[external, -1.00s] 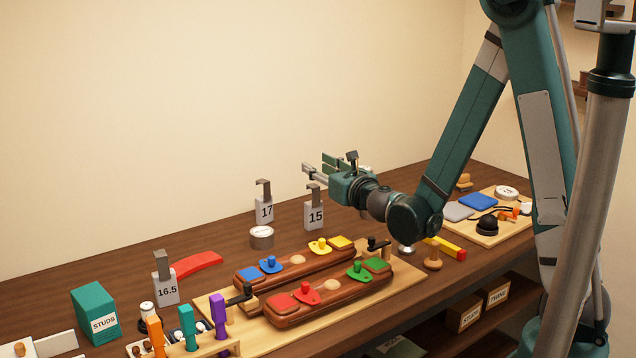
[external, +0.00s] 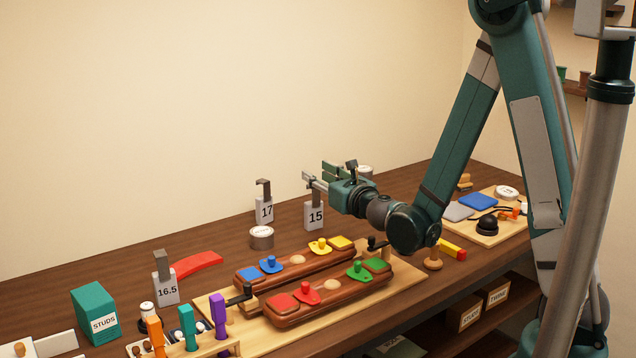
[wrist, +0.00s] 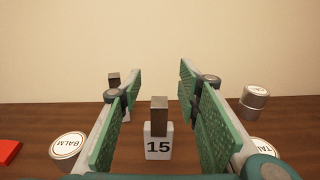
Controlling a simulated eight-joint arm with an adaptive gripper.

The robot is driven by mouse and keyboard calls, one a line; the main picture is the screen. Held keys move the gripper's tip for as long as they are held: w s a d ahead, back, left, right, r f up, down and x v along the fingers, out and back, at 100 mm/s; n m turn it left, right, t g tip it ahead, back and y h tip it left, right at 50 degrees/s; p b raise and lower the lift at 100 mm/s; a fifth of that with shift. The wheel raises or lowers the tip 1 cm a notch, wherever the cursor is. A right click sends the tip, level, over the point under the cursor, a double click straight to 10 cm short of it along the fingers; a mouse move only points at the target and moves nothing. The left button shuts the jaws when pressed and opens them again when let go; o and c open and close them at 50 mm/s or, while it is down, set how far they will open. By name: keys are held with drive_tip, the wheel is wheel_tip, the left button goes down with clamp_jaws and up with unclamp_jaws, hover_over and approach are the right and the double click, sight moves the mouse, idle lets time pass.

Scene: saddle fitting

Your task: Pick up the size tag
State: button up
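Size tags with grey metal tops stand upright on the bench: tag 15 (external: 315,217), tag 17 (external: 264,211) and tag 16.5 (external: 165,289). My gripper (external: 318,175) is just above and behind the top of tag 15 in the external view. In the wrist view my gripper (wrist: 158,85) is open and empty, its green pads wide apart. Tag 15 (wrist: 158,147) shows upright in the gap between the pads, its metal top nearly centred. Whether it lies within reach of the pads cannot be told. Another metal top (wrist: 114,79) shows beyond the left finger.
A balm tin (wrist: 68,145) is left of the fingers and stacked tins (wrist: 254,97) are at right. A red curved strip (external: 198,264) lies left. A wooden board (external: 405,287) with brown padded pieces and coloured knobs fills the front. A teal studs box (external: 96,312) stands far left.

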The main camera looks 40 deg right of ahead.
drive_tip(key=b, duration=0.2)
hover_over(313, 207)
drive_tip(key=s+d, duration=0.1)
wheel_tip(313, 207, down, 5)
drive_tip(key=shift+w+d+r, duration=0.1)
drive_tip(key=shift+w, duration=0.6)
drive_tip(key=shift+w+d+r, duration=0.1)
drive_tip(key=shift+w, duration=0.55)
drive_tip(key=shift+c, duration=0.2)
clamp_jaws()
